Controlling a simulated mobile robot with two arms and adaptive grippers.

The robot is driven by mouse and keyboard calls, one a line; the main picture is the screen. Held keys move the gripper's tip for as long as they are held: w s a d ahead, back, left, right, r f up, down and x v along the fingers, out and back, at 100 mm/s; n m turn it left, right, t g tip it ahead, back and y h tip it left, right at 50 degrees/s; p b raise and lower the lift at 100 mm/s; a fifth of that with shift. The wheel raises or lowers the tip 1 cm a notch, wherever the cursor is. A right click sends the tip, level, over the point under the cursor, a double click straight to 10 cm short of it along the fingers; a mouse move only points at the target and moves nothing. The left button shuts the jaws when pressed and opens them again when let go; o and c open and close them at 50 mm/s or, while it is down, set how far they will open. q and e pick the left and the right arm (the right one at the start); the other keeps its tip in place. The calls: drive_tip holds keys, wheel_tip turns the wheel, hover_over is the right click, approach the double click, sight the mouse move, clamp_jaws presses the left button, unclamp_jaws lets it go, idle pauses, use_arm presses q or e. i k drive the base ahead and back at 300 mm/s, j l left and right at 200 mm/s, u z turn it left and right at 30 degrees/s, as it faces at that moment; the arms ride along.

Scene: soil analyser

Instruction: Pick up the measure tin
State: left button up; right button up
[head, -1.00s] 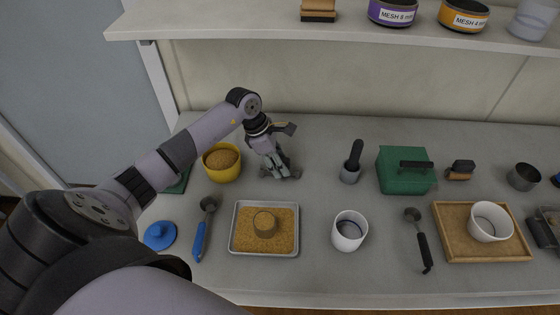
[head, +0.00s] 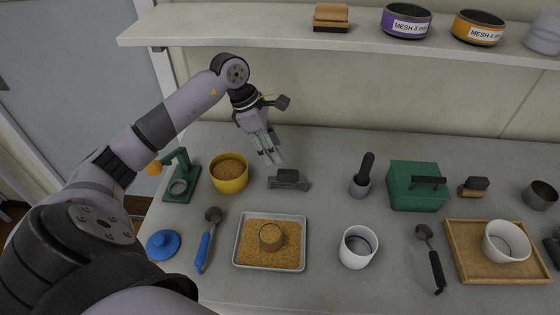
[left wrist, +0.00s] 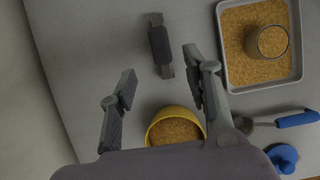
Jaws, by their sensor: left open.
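A small round tin (head: 271,236) stands in the grain of a shallow metal tray (head: 238,250). In the left wrist view the tin (left wrist: 272,41) shows at the upper right, with grain inside its rim. I take it for the measure tin, though a plain dark grey cup (head: 540,195) stands at the far right. My left gripper (head: 268,157) is above the back of the counter, behind and apart from the tin. In the left wrist view its two fingers (left wrist: 160,82) are spread and empty.
A dark block (head: 289,180) lies just in front of my left gripper. A yellow bowl of grain (head: 229,183) and a green stand (head: 182,185) are to its left. A blue-handled scoop (head: 206,240) and a white cup (head: 357,247) flank the tray. A shelf (head: 220,28) hangs above.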

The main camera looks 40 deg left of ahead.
sight(271, 236)
drive_tip(key=k+l, duration=1.2)
drive_tip(key=l, duration=0.1)
